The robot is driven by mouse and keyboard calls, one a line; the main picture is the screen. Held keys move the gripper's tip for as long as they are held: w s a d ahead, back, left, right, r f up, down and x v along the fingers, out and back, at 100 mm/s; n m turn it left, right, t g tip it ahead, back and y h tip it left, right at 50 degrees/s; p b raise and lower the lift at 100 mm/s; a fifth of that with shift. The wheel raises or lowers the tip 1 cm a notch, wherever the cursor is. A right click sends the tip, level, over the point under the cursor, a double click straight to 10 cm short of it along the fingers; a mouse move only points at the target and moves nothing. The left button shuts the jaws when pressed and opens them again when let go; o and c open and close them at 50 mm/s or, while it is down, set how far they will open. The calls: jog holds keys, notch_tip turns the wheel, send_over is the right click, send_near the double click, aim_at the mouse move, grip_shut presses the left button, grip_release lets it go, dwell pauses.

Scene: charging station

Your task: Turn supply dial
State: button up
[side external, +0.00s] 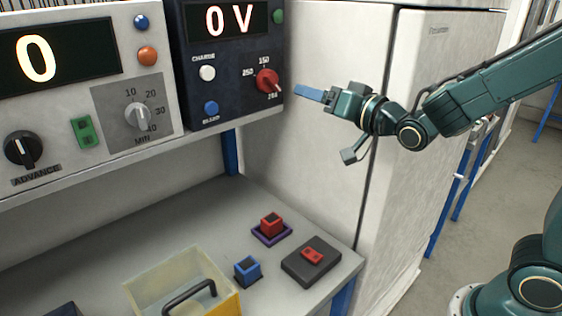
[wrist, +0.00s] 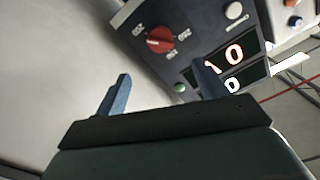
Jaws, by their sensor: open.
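The supply dial is a red knob (side external: 267,80) on the front of the dark supply unit (side external: 226,62), with marks 150, 250 and a third value around it. The display above it reads 0 V. In the side view its white pointer line aims to the lower right, near the lowest mark. My gripper (side external: 309,92) is to the right of the dial, apart from it, with its blue fingers pointing toward the panel. In the wrist view the dial (wrist: 160,40) shows beyond the two spread fingers, and nothing is between them.
A white button (side external: 207,73) and a blue button (side external: 211,108) sit left of the dial. A grey timer panel (side external: 135,112) is further left. Below, the bench holds a clear bin (side external: 165,273), a blue block (side external: 247,270) and a dark pad (side external: 311,261). A white cabinet (side external: 420,60) stands behind my arm.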

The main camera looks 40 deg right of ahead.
aim_at(276, 83)
jog(key=m, duration=0.5)
jog(key=shift+w, duration=0.1)
jog(key=shift+w, duration=0.2)
jog(key=shift+w, duration=6.65)
jog(key=shift+c, duration=0.3)
jog(key=c, duration=0.9)
